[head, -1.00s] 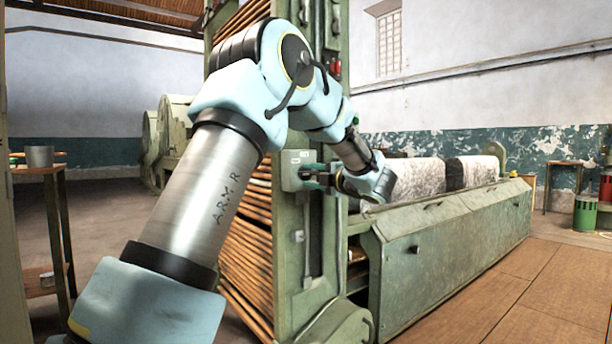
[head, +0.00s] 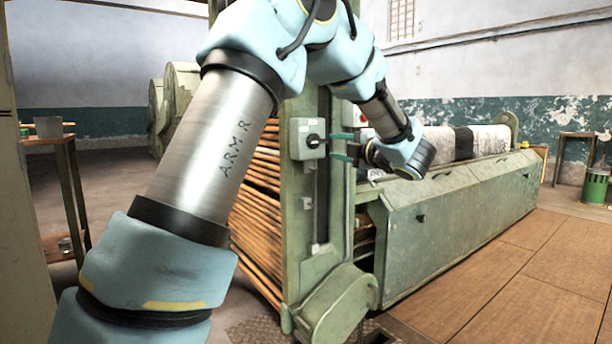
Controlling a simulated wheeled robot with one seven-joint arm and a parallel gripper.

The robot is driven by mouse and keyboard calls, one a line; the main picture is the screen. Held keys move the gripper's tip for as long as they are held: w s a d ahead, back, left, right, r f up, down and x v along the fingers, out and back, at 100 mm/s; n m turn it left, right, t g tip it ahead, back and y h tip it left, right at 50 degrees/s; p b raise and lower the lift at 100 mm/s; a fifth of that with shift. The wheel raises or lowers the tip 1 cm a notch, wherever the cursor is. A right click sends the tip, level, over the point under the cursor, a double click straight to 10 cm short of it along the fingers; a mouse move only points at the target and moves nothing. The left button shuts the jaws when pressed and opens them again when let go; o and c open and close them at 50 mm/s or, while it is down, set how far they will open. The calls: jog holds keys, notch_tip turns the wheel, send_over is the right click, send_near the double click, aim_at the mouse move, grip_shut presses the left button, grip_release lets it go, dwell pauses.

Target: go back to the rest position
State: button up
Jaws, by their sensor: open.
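My gripper (head: 334,147) is at the end of my bent arm. Its two green-tipped fingers are apart, one above the other, with nothing between them. They point left towards a grey switch box (head: 301,148) on the green machine post. The box has a black knob (head: 313,140) on its face. The fingertips are just right of the box and look clear of the knob, though the exact gap is hard to judge.
The green machine frame (head: 320,262) stands close to my gripper, with stacked wooden rods (head: 259,215) on its left. A long green trough (head: 455,235) with a pale roll (head: 489,139) runs to the right. The brown floor boards (head: 500,290) in front are clear.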

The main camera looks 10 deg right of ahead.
jog(key=a+f+m+g+h, duration=0.5)
jog(key=a+f+m+h, duration=0.55)
jog(key=f+m, duration=0.5)
jog(key=s+a+f+m+g+y, duration=0.2)
jog(key=s+a+f+m+g, duration=0.25)
jog(key=s+a, duration=0.6)
jog(key=s+a+f+m+g+y, duration=0.25)
jog(key=s+a+f+g, duration=0.45)
jog(key=s, duration=0.6)
notch_tip(320, 180, up, 35)
jog(key=t+h+p, duration=0.1)
jog(key=p, duration=3.3)
jog(key=shift+w+a+m, duration=0.25)
jog(key=shift+a+m, duration=0.05)
jog(key=shift+m, duration=0.05)
jog(key=shift+t, duration=0.25)
